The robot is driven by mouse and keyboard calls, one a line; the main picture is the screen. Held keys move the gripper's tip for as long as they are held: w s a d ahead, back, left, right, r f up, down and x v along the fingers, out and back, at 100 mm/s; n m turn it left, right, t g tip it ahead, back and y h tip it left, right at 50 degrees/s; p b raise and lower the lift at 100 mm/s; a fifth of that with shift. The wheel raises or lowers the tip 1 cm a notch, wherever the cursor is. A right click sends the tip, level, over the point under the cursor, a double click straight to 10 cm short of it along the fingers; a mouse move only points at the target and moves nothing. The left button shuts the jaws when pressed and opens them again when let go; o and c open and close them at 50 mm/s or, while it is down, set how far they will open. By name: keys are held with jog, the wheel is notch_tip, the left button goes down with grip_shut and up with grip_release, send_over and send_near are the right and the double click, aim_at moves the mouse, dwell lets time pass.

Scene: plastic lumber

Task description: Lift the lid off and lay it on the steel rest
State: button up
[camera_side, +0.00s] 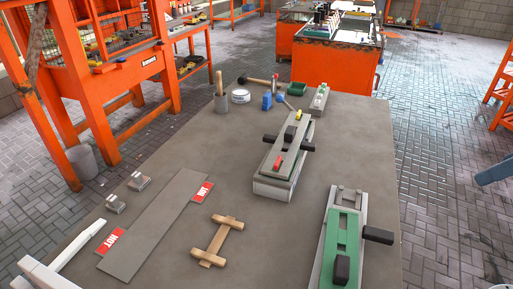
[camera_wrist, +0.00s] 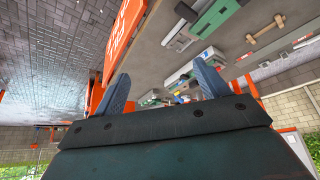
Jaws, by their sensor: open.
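My gripper (camera_wrist: 163,84) is in the wrist view, its two blue-grey fingers wide apart with nothing between them. It is clear of the table things. A long mould with a green top piece and black handles (camera_side: 341,238) lies at the table's front right; its green part (camera_wrist: 216,14) also shows in the wrist view. A second grey mould (camera_side: 286,165) with a grey and green top, dark handles and red and yellow pieces lies mid-table. I cannot tell which top is the lid. A flat grey plate (camera_side: 155,228) with red HOT labels lies at left, possibly the steel rest.
A wooden H-shaped piece (camera_side: 217,241) lies between plate and green-topped mould. A grey cup with a stick (camera_side: 221,103), a white tub (camera_side: 240,96) and a mallet (camera_side: 258,80) stand at the back.

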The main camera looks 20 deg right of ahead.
jog(key=w+a+r+n+y, duration=0.1)
jog(key=w+a+r+n, duration=0.15)
jog(key=w, duration=0.85)
jog(key=w+a+r+n+y, duration=0.1)
jog(key=w+r+n+y, duration=0.15)
jog(key=w, duration=0.85)
jog(key=w+f+n+g+y, duration=0.1)
jog(key=w+f+n, duration=0.2)
jog(key=w, duration=0.6)
jog(key=w+f+n+g+y, duration=0.1)
jog(key=w+f+n, duration=0.2)
jog(key=w+f, duration=0.3)
jog(key=w, duration=0.3)
jog(key=shift+w+a+f, duration=0.35)
jog(key=shift+f, duration=0.05)
send_over(291, 129)
jog(key=s+d, duration=0.2)
jog(key=d, duration=0.1)
jog(key=shift+a+f, duration=0.15)
jog(key=shift+f, duration=3.45)
jog(key=shift+x, duration=2.65)
